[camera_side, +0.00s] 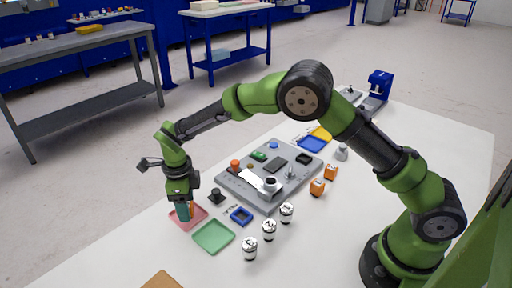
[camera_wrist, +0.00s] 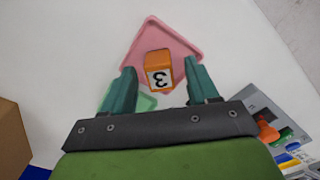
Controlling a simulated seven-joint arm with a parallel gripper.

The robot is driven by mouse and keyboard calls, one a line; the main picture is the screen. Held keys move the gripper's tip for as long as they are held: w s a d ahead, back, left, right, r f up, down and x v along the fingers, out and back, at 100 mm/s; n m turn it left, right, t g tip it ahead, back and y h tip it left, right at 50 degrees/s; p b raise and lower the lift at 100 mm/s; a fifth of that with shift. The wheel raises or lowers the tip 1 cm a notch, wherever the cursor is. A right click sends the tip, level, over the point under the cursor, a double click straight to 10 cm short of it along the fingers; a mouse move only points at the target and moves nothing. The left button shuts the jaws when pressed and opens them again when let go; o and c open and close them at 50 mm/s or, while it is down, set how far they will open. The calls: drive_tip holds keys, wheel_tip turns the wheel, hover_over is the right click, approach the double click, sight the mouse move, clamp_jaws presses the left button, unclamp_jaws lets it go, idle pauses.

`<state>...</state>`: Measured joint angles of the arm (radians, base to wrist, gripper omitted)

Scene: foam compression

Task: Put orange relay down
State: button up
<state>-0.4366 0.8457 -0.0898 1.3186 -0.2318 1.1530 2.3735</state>
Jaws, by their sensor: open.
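An orange relay (camera_wrist: 158,70) with a white face marked 3 sits over the pink tray (camera_wrist: 150,34) in the wrist view, between my gripper's spread teal fingers (camera_wrist: 163,88). Gaps show between the relay and both fingers. In the side view my gripper (camera_side: 184,212) points down at the pink tray (camera_side: 200,222), and its fingers mostly hide the relay. Two more orange relays, one (camera_side: 317,187) and another (camera_side: 331,172), stand on the table right of the grey board.
A green tray (camera_side: 213,237) lies just right of the pink tray. A blue square holder (camera_side: 241,216), a black knob-like part (camera_side: 216,195) and several white cylinders (camera_side: 269,230) stand nearby. The grey board (camera_side: 265,180) with mixed parts is behind. A brown box (camera_wrist: 12,135) is at the wrist view's left.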

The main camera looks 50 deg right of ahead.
drive_tip(key=s+d+r+n+t+y, duration=0.1)
drive_tip(key=d+r+n, duration=0.1)
drive_tip(key=r, duration=0.7)
drive_tip(key=s+d+r+n, duration=0.2)
drive_tip(key=d+r, duration=0.1)
drive_tip(key=r, duration=0.6)
drive_tip(key=s+d+r+n+t+y, duration=0.1)
drive_tip(key=s+d+r+n+t, duration=0.1)
drive_tip(key=s+d+r+n, duration=0.5)
drive_tip(key=s+d+f+n+t, duration=0.1)
drive_tip(key=s+d+n+t, duration=0.1)
drive_tip(key=s+n, duration=0.4)
drive_tip(key=s+d+f+n+t, duration=0.1)
drive_tip(key=s+d+n+t, duration=0.1)
drive_tip(key=s+n, duration=0.4)
drive_tip(key=s, duration=0.3)
drive_tip(key=shift+f, duration=0.35)
drive_tip(key=shift+d, duration=0.1)
